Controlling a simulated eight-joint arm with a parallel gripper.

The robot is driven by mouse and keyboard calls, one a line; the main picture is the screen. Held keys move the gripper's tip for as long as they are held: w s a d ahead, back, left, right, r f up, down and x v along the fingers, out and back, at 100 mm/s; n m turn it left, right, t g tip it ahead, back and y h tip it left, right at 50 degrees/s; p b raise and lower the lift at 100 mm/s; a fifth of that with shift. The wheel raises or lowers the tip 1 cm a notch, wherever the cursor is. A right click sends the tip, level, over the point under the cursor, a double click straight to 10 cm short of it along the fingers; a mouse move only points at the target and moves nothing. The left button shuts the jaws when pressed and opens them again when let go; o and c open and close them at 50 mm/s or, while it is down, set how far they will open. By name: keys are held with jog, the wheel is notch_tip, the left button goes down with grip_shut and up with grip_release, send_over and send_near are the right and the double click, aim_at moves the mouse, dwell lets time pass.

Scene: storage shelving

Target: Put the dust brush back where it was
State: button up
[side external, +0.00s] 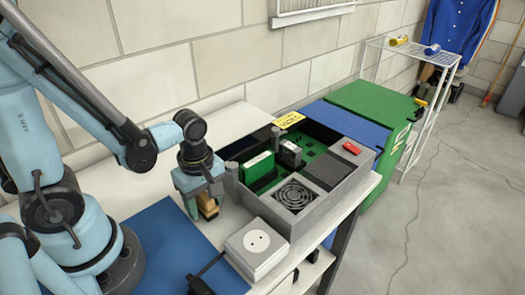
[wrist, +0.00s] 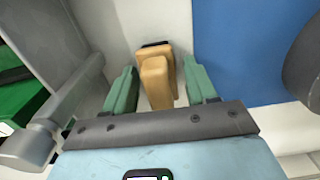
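The dust brush (wrist: 157,82) shows in the wrist view as a tan wooden block with a dark edge at its far end. It stands on the white surface, close to the blue mat. In the side external view its tan body (side external: 208,207) shows just under my gripper (side external: 204,203). My gripper's two green fingers, also seen in the wrist view (wrist: 160,66), are apart, one on each side of the brush.
A grey open case (side external: 300,218) with a green circuit board and fan stands right beside my gripper. A white socket box (side external: 257,246) is in front of it. A blue mat (side external: 165,240) lies to the left. A red item (side external: 352,148) sits on the case's far-right edge.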

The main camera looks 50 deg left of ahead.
jog(key=shift+r, duration=0.1)
dwell(0.3)
jog(key=shift+w+r, duration=0.1)
jog(key=shift+r, duration=5.9)
jog(key=w+m+t, duration=0.2)
jog(key=m, duration=0.4)
jog(key=w+r+m+t, duration=0.1)
jog(key=w+m+t, duration=0.1)
jog(key=m, duration=0.4)
jog(key=w+a+m+t, duration=0.1)
jog(key=m+t, duration=0.2)
jog(key=m, duration=0.3)
jog(key=shift+w+r, duration=0.25)
jog(key=shift+w, duration=0.15)
